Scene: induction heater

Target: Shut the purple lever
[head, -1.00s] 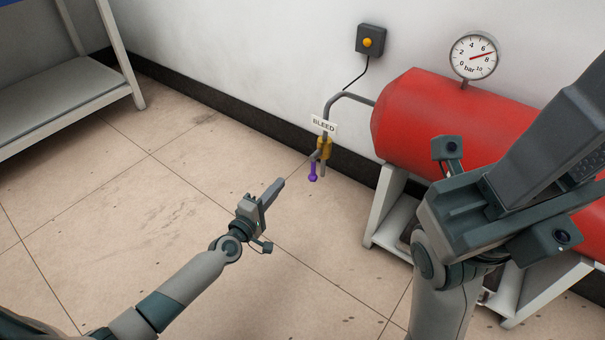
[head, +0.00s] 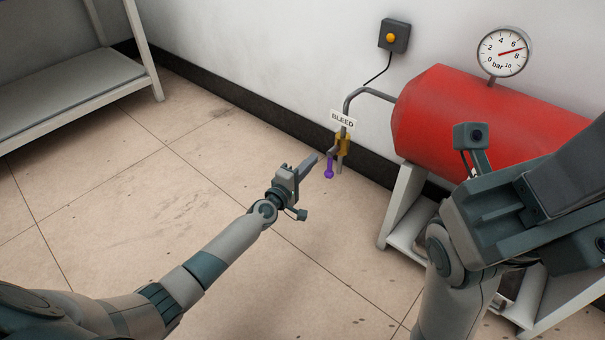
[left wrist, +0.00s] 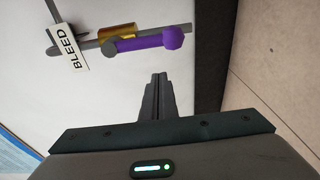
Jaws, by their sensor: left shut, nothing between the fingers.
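The purple lever (head: 329,168) hangs down from a brass valve (head: 344,144) on a grey pipe, under a white BLEED label (head: 342,118). In the left wrist view the purple lever (left wrist: 145,43) lies along the pipe, its round knob to the right. My left gripper (head: 312,160) is shut and empty, just left of the lever, pointing towards it. In the left wrist view its fingertips (left wrist: 157,80) are below the lever, with a visible gap in the picture. My right gripper (head: 500,205) is at the right in front of the tank; its fingers cannot be made out.
A red tank (head: 470,115) on a white stand is at the right, with a pressure gauge (head: 503,51) on top reading about 7 bar. A black box with an orange button (head: 391,38) is on the wall. A grey shelf (head: 75,90) stands at left. The floor between is clear.

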